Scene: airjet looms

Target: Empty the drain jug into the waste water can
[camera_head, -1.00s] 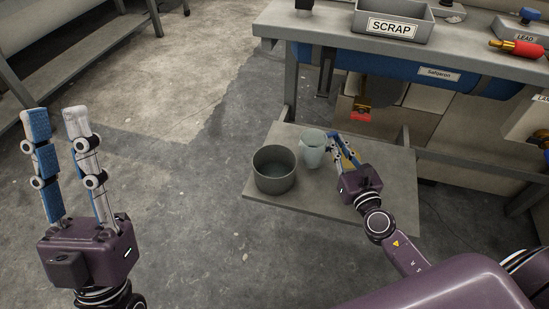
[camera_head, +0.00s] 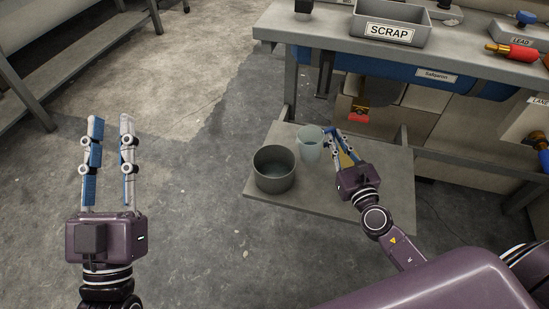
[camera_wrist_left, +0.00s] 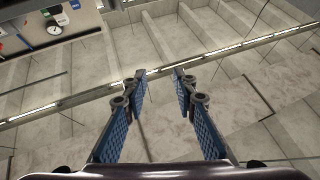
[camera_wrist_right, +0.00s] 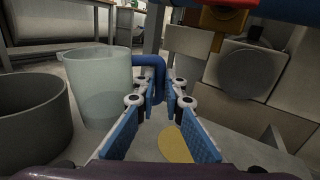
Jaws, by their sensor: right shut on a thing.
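The drain jug (camera_head: 310,144) is a pale translucent cup with a blue handle. It is upright over the low grey shelf, behind and right of the can. I cannot tell whether its base touches the shelf. My right gripper (camera_head: 331,136) is shut on the jug's handle; the blue handle (camera_wrist_right: 150,62) shows between the fingertips in the right wrist view. The waste water can (camera_head: 273,180) is a round, open grey vessel standing on the shelf; its inside looks dark. My left gripper (camera_head: 111,121) is open and empty, above the floor far to the left.
The low shelf (camera_head: 345,203) juts out below the workbench. A yellow disc (camera_wrist_right: 174,143) lies under my right gripper. A red-handled valve (camera_head: 358,115) hangs above the shelf's back. A SCRAP tray (camera_head: 415,38) stands on the bench. The floor at left is clear.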

